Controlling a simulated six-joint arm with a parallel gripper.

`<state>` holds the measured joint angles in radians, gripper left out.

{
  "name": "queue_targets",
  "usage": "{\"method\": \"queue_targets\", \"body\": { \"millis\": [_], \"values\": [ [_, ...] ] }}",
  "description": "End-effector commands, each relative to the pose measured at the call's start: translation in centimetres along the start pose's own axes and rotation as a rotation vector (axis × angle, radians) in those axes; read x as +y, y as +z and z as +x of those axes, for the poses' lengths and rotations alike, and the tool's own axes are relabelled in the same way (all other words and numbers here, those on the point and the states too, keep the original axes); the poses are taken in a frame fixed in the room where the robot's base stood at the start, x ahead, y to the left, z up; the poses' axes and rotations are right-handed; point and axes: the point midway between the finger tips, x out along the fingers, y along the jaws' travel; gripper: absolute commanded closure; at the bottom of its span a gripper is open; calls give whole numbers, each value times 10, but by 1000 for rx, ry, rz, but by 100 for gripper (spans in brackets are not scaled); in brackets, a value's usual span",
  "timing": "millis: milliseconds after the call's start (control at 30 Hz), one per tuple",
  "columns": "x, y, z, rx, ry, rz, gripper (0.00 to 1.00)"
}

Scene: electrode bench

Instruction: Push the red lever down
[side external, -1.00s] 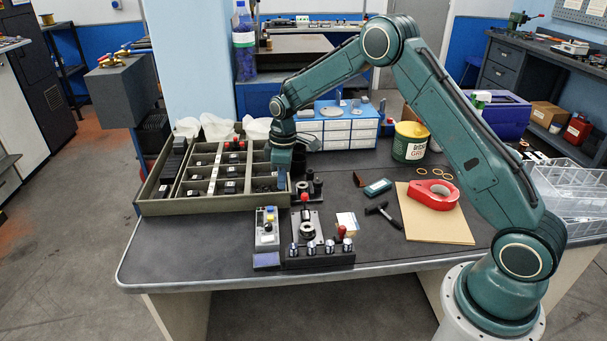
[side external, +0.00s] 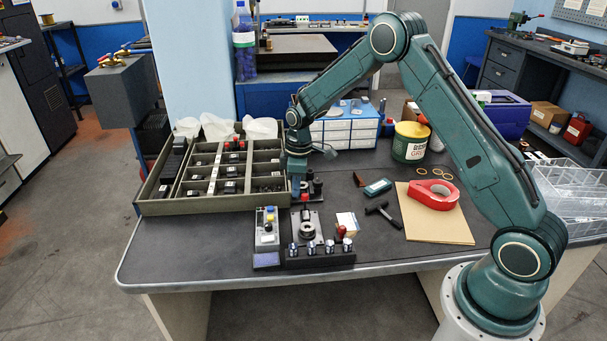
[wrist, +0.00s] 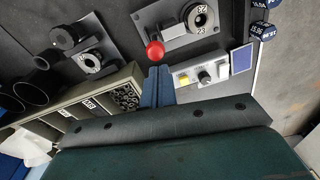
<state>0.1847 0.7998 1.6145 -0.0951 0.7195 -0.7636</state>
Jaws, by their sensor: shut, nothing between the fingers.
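The red lever shows as a round red knob (side external: 305,197) at the back of a grey plate fixture (side external: 306,224) on the bench. In the wrist view the red ball (wrist: 155,50) sits at the edge of its plate, beside a round dial-like part. My gripper (side external: 297,192) is shut and empty, close to the knob on its left and back side. In the wrist view the blue-grey fingertips (wrist: 157,73) point at the ball and appear just short of it. I cannot tell whether they touch it or how their heights compare.
A divided parts tray (side external: 215,208) stands on the left. A small control box (side external: 267,230) with yellow and blue buttons is left of the fixture.

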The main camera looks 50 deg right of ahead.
Motion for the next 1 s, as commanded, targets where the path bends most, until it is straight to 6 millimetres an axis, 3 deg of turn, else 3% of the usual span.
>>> {"method": "queue_targets", "body": {
  "millis": [1000],
  "values": [
    [3, 17, -3, 163, -26, -1, 100]
  ]
}}
